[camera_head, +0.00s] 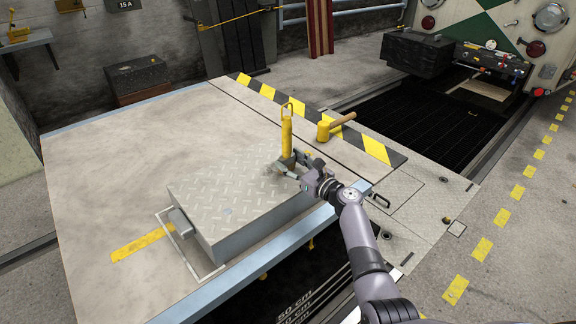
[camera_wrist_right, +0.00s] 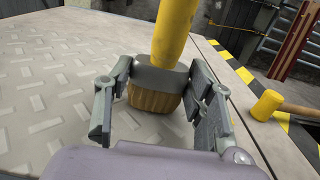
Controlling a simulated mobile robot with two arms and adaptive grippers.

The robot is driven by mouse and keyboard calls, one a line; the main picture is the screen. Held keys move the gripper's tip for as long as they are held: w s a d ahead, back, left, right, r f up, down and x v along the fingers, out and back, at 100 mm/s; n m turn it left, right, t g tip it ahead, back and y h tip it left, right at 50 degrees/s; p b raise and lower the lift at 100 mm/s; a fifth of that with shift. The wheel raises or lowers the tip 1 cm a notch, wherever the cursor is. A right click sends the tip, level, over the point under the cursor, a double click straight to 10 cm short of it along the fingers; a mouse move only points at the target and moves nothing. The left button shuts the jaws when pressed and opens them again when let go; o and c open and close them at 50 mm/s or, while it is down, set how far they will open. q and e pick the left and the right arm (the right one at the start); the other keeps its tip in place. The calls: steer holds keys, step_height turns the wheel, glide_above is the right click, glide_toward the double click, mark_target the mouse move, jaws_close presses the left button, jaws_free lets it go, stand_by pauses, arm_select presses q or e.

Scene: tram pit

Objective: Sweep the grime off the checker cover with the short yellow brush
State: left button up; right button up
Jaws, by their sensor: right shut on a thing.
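The short yellow brush (camera_head: 287,132) stands upright, with a loop at its top. My right gripper (camera_head: 291,166) is shut on it low down, near the grey collar. In the right wrist view the yellow handle (camera_wrist_right: 174,32) rises between the fingers, and the tan bristles (camera_wrist_right: 155,98) point down at the plate. I cannot tell if they touch it. The checker cover (camera_head: 222,188) is a raised grey block with a diamond-pattern top. A dark grime patch (camera_head: 274,168) shows beside the brush foot, partly hidden by the gripper. My left gripper is not in view.
A yellow-headed mallet (camera_head: 324,131) with a wooden handle lies behind the gripper, near the black-and-yellow striped edge (camera_head: 375,148). A dark open pit (camera_head: 400,115) lies beyond. A thin metal frame (camera_head: 188,252) stands at the cover's left side.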

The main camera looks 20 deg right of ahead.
steer(key=shift+w+d+b, duration=0.25)
steer(key=shift+d+b, duration=0.1)
steer(key=shift+d, duration=0.35)
steer(key=shift+w+d+b, duration=0.2)
steer(key=shift+d+b, duration=0.1)
steer(key=shift+d, duration=0.35)
steer(key=shift+w+d+b, duration=0.25)
steer(key=shift+d+b, duration=0.1)
steer(key=shift+d, duration=0.35)
steer(key=shift+a, duration=0.1)
